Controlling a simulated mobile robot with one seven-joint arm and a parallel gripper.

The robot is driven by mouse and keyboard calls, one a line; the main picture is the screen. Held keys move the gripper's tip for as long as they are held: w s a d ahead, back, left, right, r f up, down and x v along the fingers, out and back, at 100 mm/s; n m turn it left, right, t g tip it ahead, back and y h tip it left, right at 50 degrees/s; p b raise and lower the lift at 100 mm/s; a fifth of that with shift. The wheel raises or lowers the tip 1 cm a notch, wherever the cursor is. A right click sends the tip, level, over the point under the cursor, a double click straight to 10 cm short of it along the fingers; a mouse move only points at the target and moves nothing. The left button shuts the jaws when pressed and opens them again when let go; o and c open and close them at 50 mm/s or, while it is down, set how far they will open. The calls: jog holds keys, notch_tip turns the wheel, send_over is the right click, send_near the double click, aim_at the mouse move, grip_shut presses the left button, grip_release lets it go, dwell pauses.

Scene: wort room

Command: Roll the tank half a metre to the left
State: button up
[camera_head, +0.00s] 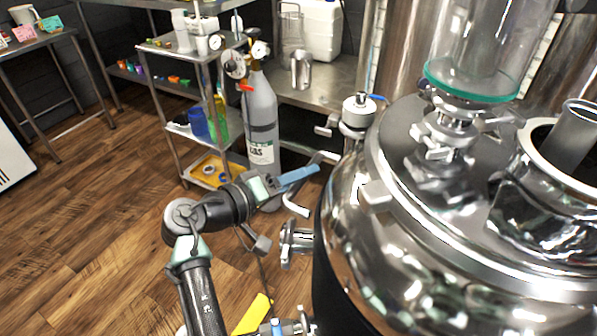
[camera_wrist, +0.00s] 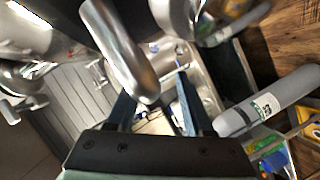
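The large shiny steel tank (camera_head: 350,250) fills the right of the head view, with a domed lid and a glass column on top. A bent steel bar (camera_head: 296,206) sticks out at its left side, beside my gripper (camera_head: 305,175). In the wrist view, my gripper (camera_wrist: 157,88) has two dark blue fingers spread apart. A curved steel tube (camera_wrist: 118,45) comes down from the top, and its rounded end appears between the fingers. I cannot tell whether they touch it. The tank's lower part and its base are hidden.
A grey gas cylinder (camera_head: 262,125) with gauges stands behind my gripper; it also shows in the wrist view (camera_wrist: 270,105). A metal shelf rack (camera_head: 165,110) stands left of it. A steel bench (camera_head: 330,92) is behind. The wooden floor (camera_head: 85,215) at left is open.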

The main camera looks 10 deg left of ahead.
jog(key=shift+r, duration=0.2)
jog(key=p+v, duration=0.2)
jog(key=v, duration=1)
jog(key=shift+s+a+p, duration=0.2)
jog(key=shift+s+p, duration=0.1)
jog(key=shift+s, duration=0.1)
